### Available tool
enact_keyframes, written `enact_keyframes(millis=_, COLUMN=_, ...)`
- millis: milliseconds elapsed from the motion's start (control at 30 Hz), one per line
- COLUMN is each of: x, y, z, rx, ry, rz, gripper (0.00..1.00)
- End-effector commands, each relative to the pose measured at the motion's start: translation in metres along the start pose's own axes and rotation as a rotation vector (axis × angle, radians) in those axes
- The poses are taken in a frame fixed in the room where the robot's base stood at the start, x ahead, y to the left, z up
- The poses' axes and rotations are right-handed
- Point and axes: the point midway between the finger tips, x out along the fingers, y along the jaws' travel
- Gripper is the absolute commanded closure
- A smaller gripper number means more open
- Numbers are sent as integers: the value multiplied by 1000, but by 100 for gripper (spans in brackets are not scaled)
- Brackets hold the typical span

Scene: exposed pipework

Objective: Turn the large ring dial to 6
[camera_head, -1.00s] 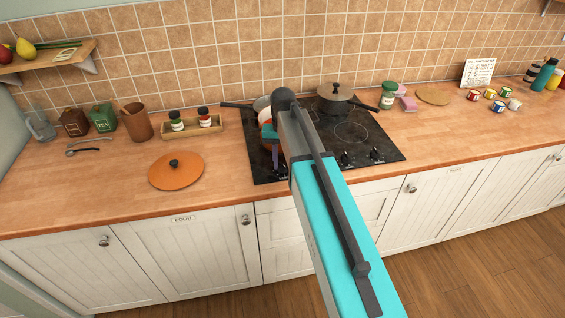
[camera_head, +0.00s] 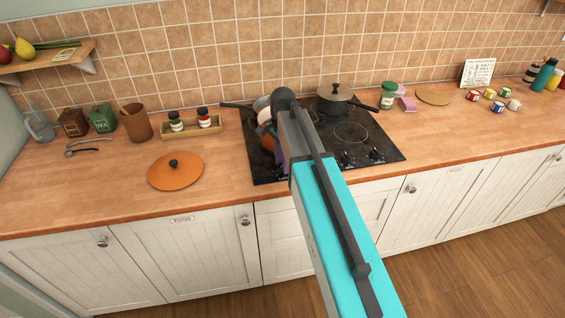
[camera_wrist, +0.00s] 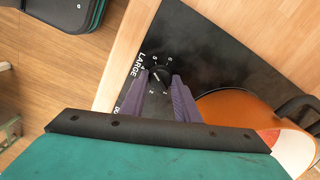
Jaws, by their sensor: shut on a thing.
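The large ring dial (camera_wrist: 159,75) is a small black knob on the dark hob's front edge in the wrist view, beside the printed word LARGE. White numbers ring it; 6 and 5 are on its upper side, 2 and 1 on its lower side. A pale mark shows on the knob, but its exact reading is too small to tell. My gripper (camera_wrist: 163,77) has its two purple fingers on either side of the knob, shut on it. In the head view my arm hides the dial and most of the gripper.
An orange pot (camera_wrist: 240,112) stands on the hob close to the right of my fingers. In the head view a dark lidded pot (camera_head: 337,100) stands at the hob's back, and other knobs (camera_head: 362,157) are right of my arm. An orange lid (camera_head: 176,171) lies on the counter.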

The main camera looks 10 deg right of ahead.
Motion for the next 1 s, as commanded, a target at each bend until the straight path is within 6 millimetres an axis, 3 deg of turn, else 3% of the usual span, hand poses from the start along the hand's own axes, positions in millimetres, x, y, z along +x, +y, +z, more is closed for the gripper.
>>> enact_keyframes(millis=1000, x=0, y=0, z=1, rx=907, ry=-1, rz=0, gripper=93)
